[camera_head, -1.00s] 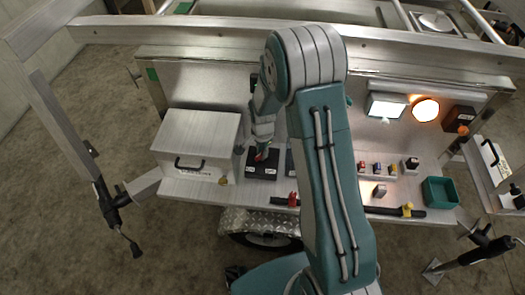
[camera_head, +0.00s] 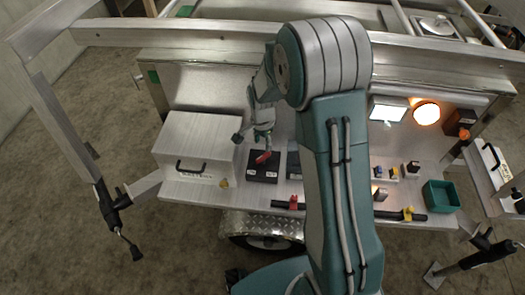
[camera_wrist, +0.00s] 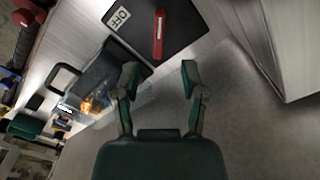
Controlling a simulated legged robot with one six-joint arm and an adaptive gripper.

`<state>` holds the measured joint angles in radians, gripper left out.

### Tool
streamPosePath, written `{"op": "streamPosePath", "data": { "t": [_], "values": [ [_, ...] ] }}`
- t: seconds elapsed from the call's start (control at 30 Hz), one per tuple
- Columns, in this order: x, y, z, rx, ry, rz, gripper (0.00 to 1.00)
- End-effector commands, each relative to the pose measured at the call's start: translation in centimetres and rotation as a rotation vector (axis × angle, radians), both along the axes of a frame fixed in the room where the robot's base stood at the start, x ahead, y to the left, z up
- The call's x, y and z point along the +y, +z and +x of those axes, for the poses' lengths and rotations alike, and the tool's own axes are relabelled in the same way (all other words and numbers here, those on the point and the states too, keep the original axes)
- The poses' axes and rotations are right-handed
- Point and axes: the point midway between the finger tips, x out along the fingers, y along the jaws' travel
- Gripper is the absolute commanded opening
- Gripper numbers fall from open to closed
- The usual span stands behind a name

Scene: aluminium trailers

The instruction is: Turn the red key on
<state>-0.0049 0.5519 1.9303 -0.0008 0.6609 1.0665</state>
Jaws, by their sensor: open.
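The red key (camera_head: 263,157) is a small bar on top of a black box (camera_head: 262,176), right of the grey case. Two white labels show on the box front. In the wrist view the red key (camera_wrist: 158,36) lies on the dark box top, with a white "OFF" label (camera_wrist: 118,18) to its left. The other label is not visible there. My gripper (camera_head: 254,139) is just above and behind the key. In the wrist view my gripper (camera_wrist: 160,77) has its fingers spread with nothing between them, and the key lies beyond the tips, apart from them.
A grey case (camera_head: 197,143) with a black handle stands to the left. A second dark box (camera_head: 294,165) is close on the right, partly hidden by my arm. A red clamp (camera_head: 293,202) is at the front edge. A green bin (camera_head: 441,196) stands far right.

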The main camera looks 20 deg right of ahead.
Motion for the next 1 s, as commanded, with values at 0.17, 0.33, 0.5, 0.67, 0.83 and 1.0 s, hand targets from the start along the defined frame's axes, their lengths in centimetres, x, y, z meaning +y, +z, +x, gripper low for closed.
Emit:
{"op": "streamPosePath", "data": {
  "t": [0.17, 0.33, 0.5, 0.67, 0.83, 1.0],
  "values": [
    [0.1, 3.4, 0.1, -0.002, 0.0, 0.0, 0.54],
    [0.1, 4.9, 0.1, 0.001, 0.001, 0.0, 0.54],
    [0.1, 5.1, 0.0, 0.002, 0.001, -0.001, 0.54],
    [0.1, 5.1, 0.0, 0.002, 0.0, -0.001, 0.54],
    [0.1, 5.1, 0.0, 0.002, 0.001, -0.001, 0.54],
    [0.1, 6.3, -0.3, -0.014, 0.027, -0.001, 0.54]
  ]
}}
